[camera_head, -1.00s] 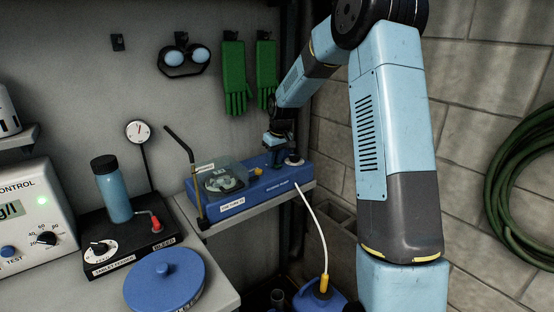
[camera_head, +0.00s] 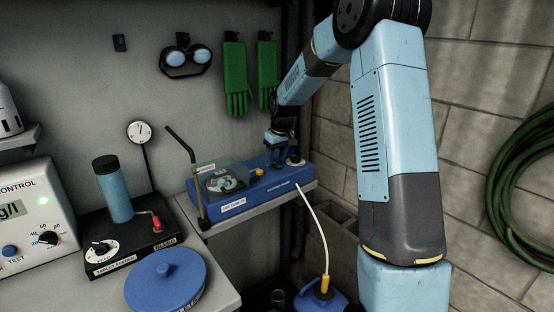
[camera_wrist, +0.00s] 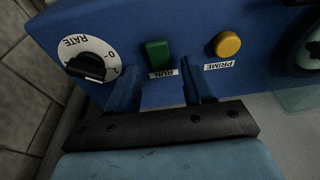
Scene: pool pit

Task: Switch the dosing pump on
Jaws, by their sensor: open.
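The blue dosing pump (camera_head: 232,202) sits on a grey shelf in the head view, with a clear cover over its pump head (camera_head: 222,180) at the left end. In the wrist view its top panel carries a green switch labelled RUN (camera_wrist: 158,54), a yellow PRIME button (camera_wrist: 227,44) and a black RATE knob (camera_wrist: 88,66) on a white dial. My gripper (camera_wrist: 162,87) is open and empty. Its two blue fingers point at the panel just short of the green switch, which lies between their lines. I cannot tell whether they touch the panel.
A white hose (camera_head: 319,228) runs from the pump down to a blue container (camera_head: 322,299).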

